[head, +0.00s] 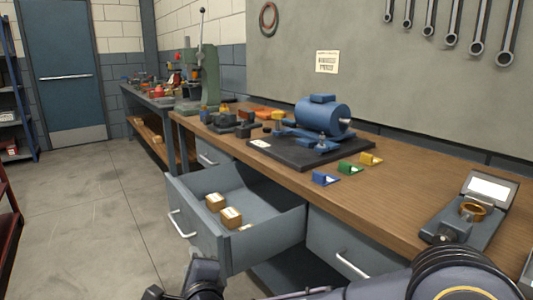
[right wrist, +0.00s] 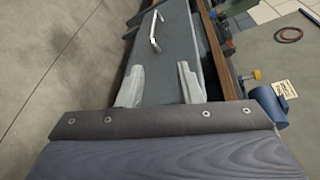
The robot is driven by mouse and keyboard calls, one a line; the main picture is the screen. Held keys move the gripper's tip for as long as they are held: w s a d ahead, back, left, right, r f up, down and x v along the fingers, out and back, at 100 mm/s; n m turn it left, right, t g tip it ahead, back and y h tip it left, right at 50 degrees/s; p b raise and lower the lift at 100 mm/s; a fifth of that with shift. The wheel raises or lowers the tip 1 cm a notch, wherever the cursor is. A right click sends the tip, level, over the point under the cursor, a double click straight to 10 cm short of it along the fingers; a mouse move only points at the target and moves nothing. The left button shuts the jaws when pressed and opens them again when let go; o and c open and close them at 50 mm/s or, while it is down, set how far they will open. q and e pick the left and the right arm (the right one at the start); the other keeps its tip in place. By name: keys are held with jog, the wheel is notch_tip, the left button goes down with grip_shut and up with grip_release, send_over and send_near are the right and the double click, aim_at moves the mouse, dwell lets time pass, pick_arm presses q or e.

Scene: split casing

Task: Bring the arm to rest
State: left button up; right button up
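My right gripper (right wrist: 160,66) shows in the right wrist view as two pale fingers standing well apart, with nothing held between them. A grey drawer front with a bar handle (right wrist: 154,30) lies beyond the fingers. I cannot tell how far away it is. In the head view, dark arm parts run along the bottom edge, below the bench and in front of the drawers. My left gripper cannot be made out.
A grey drawer (head: 205,238) with small boxes (head: 231,217) stands pulled out. The wooden bench (head: 410,190) carries a blue motor (head: 323,115) on a dark plate, coloured blocks (head: 346,168) and an open case (head: 462,235) with a brass ring. The floor at left is clear.

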jog(key=s+d+r+n+g+y, duration=0.1)
jog(key=s+d+r+n, duration=0.1)
jog(key=d+n, duration=0.5)
jog(key=s+d+r+n+g+y, duration=0.1)
jog(key=d+r+n+g, duration=0.1)
jog(key=d, duration=0.9)
jog(key=s+d+f+n+g+h, duration=0.2)
jog(key=s+d+f+n+g, duration=0.15)
jog(key=s+d+f, duration=0.45)
jog(key=s+d+f+n+g+h, duration=0.2)
jog(key=s+d+f+n+h, duration=0.15)
jog(key=s+d, duration=0.9)
notch_tip(320, 180, up, 28)
jog(key=s+a+p, duration=0.1)
jog(key=a+p, duration=0.1)
jog(key=p, duration=2.6)
jog(key=shift+s+f+n+y, duration=0.2)
jog(key=shift+f+n+y, duration=0.1)
jog(key=shift+y, duration=0.15)
jog(key=shift+a, duration=0.1)
